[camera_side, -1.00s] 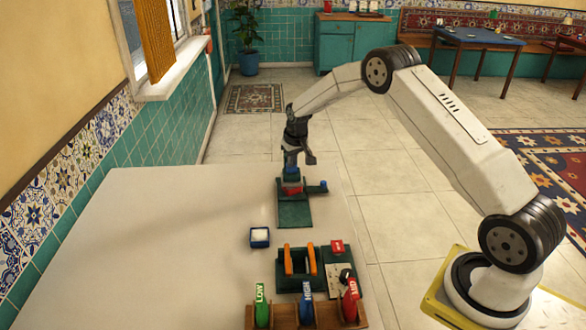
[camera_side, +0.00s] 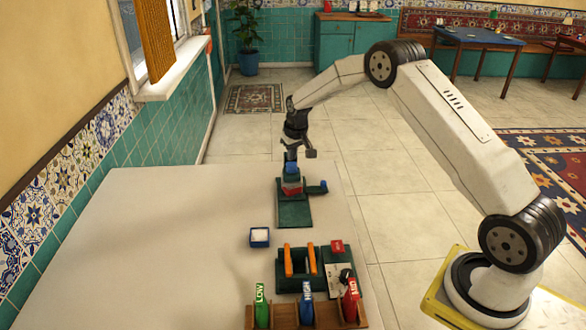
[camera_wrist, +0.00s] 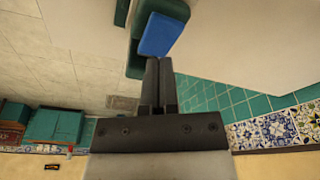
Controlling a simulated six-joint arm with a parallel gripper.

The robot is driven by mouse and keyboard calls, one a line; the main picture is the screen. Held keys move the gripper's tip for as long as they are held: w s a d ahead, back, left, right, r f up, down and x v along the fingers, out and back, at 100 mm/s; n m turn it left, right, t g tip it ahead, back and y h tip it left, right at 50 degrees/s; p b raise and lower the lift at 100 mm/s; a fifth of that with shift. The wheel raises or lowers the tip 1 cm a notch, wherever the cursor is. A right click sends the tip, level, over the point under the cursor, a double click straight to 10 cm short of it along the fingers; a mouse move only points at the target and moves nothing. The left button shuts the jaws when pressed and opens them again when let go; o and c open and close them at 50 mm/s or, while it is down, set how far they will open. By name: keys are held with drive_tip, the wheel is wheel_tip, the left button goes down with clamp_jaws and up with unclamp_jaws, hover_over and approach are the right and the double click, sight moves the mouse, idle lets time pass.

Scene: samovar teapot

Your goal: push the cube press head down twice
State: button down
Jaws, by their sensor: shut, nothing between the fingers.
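The cube press (camera_side: 294,216) stands on the far part of the white table, with a dark green base. Its blue head (camera_side: 291,168) sits above a red part (camera_side: 291,189). My gripper (camera_side: 291,158) is shut and empty, pointing down right over the blue head. Whether the fingertips touch it I cannot tell in the side view. In the wrist view the shut fingers (camera_wrist: 158,62) end at the edge of the blue head (camera_wrist: 162,35), and part of the green press shows beside it.
The table's left is clear.

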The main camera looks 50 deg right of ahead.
sight(292, 168)
drive_tip(key=shift+r, duration=1.75)
drive_tip(key=shift+s+a+r, duration=0.2)
drive_tip(key=shift+s+a, duration=0.05)
drive_tip(key=shift+a, duration=0.15)
drive_tip(key=s+a+r+n, duration=0.1)
drive_tip(key=s+a, duration=0.4)
drive_tip(key=s, duration=0.4)
drive_tip(key=s+a+r+n, duration=0.1)
drive_tip(key=s+a, duration=0.5)
drive_tip(key=s, duration=0.4)
drive_tip(key=s+a+r+n, duration=0.1)
drive_tip(key=s+a, duration=0.4)
drive_tip(key=s, duration=0.5)
drive_tip(key=shift+a+r+y, duration=0.3)
drive_tip(key=shift+r, duration=0.05)
